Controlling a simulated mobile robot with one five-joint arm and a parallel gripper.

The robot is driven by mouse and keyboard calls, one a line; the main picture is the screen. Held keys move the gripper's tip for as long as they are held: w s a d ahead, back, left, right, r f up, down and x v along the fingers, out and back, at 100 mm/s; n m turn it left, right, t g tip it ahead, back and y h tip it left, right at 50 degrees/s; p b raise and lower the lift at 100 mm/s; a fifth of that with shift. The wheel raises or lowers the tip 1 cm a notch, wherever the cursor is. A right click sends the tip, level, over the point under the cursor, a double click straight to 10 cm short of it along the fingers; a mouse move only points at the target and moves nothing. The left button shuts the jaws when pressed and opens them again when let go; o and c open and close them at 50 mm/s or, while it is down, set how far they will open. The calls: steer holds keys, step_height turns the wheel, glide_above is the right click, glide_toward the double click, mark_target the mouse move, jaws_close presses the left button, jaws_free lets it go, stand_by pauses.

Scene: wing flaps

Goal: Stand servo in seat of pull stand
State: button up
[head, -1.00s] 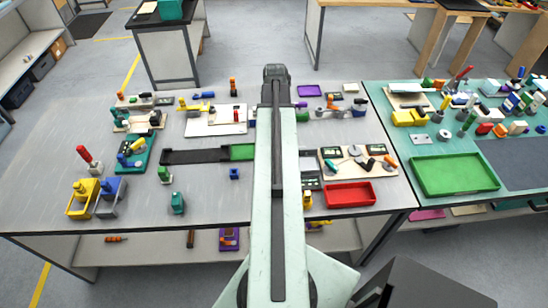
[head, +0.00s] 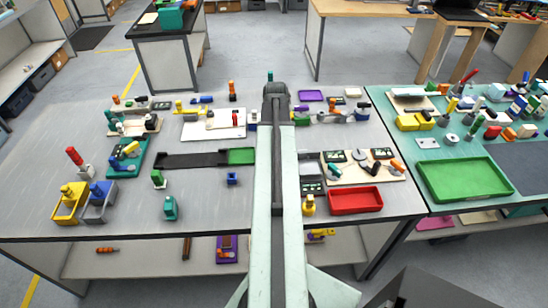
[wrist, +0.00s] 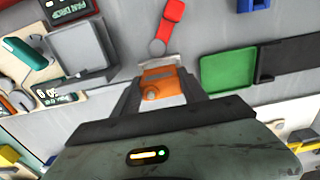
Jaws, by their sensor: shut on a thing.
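My gripper (wrist: 163,82) is shut on an orange block-like part (wrist: 161,86), probably the servo, with a round boss on its face. In the head view my own arm runs straight out over the bench and hides the jaws and the held part. In the wrist view a red lever-like part (wrist: 170,22) lies just beyond the fingertips. A grey square tray-like piece (wrist: 105,72) stands to the left of the jaws. I cannot tell which piece is the pull stand or where its seat is.
The grey bench (head: 120,222) carries several small fixtures. A black strip (head: 195,160) with a green end (head: 241,156) lies left of my arm. A red tray (head: 356,212) and a board of fixtures (head: 395,180) lie right. A green tray (head: 468,198) sits on the adjoining table.

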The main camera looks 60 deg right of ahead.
step_height(320, 180, down, 2)
steer(key=shift+f+b, duration=0.25)
steer(key=shift+b, duration=0.3)
steer(key=shift+r, duration=0.2)
steer(key=shift+f, duration=0.15)
steer(key=o, duration=1.4)
step_height(320, 180, up, 12)
steer(key=p, duration=1.2)
steer(key=shift+r+p, duration=0.25)
steer(key=shift+p, duration=0.05)
steer(key=shift+f, duration=0.1)
